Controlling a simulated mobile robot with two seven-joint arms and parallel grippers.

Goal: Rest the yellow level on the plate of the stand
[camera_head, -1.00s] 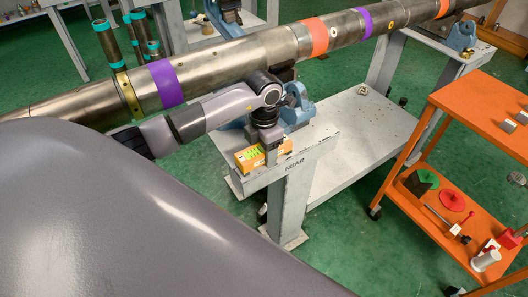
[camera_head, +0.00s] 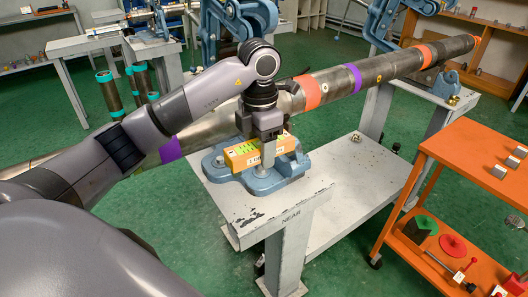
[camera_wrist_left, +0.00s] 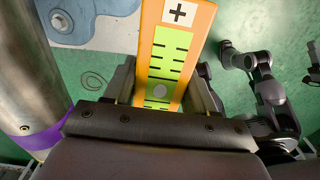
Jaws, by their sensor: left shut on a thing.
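The yellow level (camera_head: 258,152) is an orange-yellow bar with a green scale face. My left gripper (camera_head: 266,150) points down and is shut on it. In the left wrist view the level (camera_wrist_left: 172,55) stands out from between the fingers, with a plus sign near its far end. In the head view it is in front of the blue vise base (camera_head: 262,182), over the stand's grey plate (camera_head: 232,203). I cannot tell how high above the plate it is. Dark arm links show at the right of the wrist view; the state of a right gripper there is unclear.
A long steel pipe (camera_head: 390,72) with orange and purple bands runs behind the gripper and vise. An orange cart (camera_head: 470,150) with small blocks stands at the right. The plate's front part, near the NEAR label, is bare. Teal-ended pipes (camera_head: 105,92) stand at the back left.

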